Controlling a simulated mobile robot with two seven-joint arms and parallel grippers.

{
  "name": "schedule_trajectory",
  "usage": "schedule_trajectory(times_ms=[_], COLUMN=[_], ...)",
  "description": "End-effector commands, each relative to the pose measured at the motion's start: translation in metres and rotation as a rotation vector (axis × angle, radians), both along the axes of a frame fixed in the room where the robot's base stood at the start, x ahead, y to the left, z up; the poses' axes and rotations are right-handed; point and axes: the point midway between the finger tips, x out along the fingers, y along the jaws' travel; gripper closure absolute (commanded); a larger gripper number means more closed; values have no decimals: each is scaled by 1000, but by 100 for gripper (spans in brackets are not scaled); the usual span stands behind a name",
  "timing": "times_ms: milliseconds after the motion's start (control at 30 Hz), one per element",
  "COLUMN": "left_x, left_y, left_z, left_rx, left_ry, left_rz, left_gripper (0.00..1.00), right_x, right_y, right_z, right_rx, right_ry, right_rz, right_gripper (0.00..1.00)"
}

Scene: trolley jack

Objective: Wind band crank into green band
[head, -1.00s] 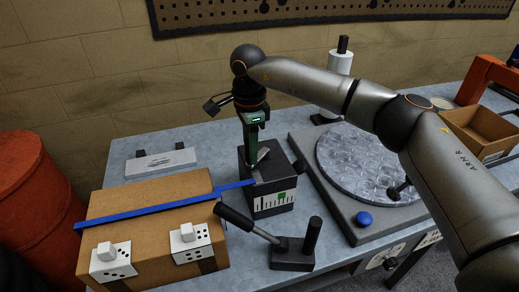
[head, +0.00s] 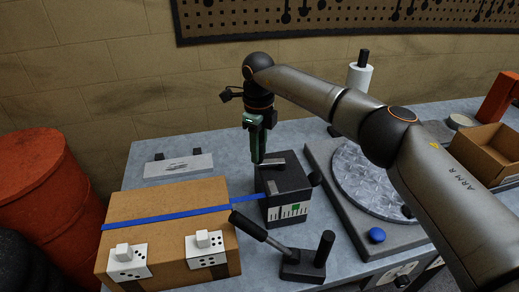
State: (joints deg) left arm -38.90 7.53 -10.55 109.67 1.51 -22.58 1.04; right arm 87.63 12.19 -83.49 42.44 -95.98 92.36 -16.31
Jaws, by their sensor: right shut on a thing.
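The black tensioner box (head: 284,183) stands on the grey bench right of the brown carton (head: 165,222). Its front has a white scale with tick marks and a green band (head: 296,208); I cannot make out a pointer. A short grey crank arm (head: 272,163) lies across its top. My right gripper (head: 257,161) points down at the box's back left corner, shut on the crank's outer end, which its fingers hide. A blue band (head: 160,217) runs over the carton to the box's left side. My left gripper is not in view.
A black lever unit (head: 303,264) with a slanted handle stands in front of the box. A round turntable (head: 372,183) with a blue button (head: 377,235) is to the right. White brackets (head: 127,262) sit on the carton's front edge. A grey plate (head: 180,166) lies behind it.

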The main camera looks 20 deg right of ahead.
Motion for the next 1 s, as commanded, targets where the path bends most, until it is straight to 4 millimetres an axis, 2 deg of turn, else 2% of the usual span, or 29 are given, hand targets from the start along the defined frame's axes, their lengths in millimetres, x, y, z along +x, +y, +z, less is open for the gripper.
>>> schedule_trajectory(times_ms=[633,667,900,1000], left_x=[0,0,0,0], left_y=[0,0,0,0], left_z=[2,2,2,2], left_rx=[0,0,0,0], left_ry=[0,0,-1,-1], left_rz=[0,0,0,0], left_gripper=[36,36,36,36], right_x=[4,4,4,4], right_y=[-2,-2,-2,-1], right_z=[1,1,1,0], right_rx=[-2,-2,-1,-1], right_ry=[-4,-4,-1,-1], right_rz=[-58,-58,-56,-56], right_gripper=[100,64,37,36])
